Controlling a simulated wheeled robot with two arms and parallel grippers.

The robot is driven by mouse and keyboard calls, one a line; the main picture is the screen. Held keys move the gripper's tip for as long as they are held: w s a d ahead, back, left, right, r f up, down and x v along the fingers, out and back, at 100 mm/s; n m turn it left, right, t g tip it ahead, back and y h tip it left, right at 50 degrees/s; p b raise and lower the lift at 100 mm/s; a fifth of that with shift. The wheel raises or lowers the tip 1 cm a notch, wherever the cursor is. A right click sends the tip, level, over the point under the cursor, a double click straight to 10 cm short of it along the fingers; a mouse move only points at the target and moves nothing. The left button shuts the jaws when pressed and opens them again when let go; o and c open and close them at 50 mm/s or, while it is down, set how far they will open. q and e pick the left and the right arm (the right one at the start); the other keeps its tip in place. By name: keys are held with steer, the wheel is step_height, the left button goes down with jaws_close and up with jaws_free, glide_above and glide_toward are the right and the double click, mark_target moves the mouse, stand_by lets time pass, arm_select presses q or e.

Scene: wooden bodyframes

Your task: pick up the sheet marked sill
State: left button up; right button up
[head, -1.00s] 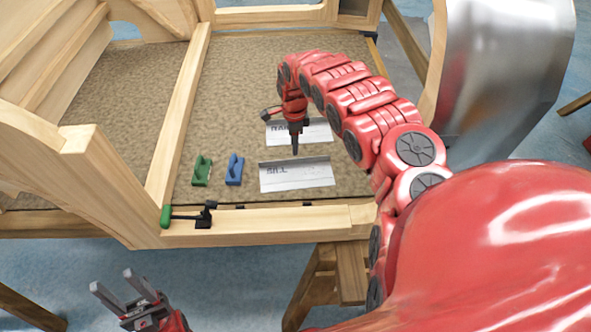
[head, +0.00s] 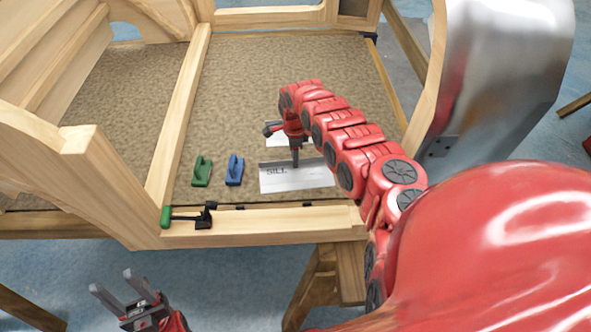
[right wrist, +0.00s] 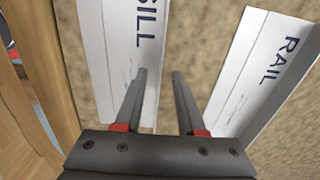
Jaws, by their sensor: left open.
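The sheet marked SILL (head: 290,180) is a pale metal sheet with a bent-up edge, lying on the tan mat just behind the front wooden beam. It also shows in the right wrist view (right wrist: 122,40). My right gripper (head: 295,162) points down at the sheet's rear edge. In the right wrist view its fingers (right wrist: 158,75) are apart with nothing between them, one finger overlapping the sill sheet's edge. The sheet marked RAIL (right wrist: 262,75) lies beside it, mostly hidden behind my right arm in the head view. My left gripper (head: 125,283) is open and empty in front of the frame.
A clamp with a green end (head: 188,215) sits on the front beam (head: 265,222). The mat behind is clear.

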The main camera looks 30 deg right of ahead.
jaws_close()
stand_by(1.4)
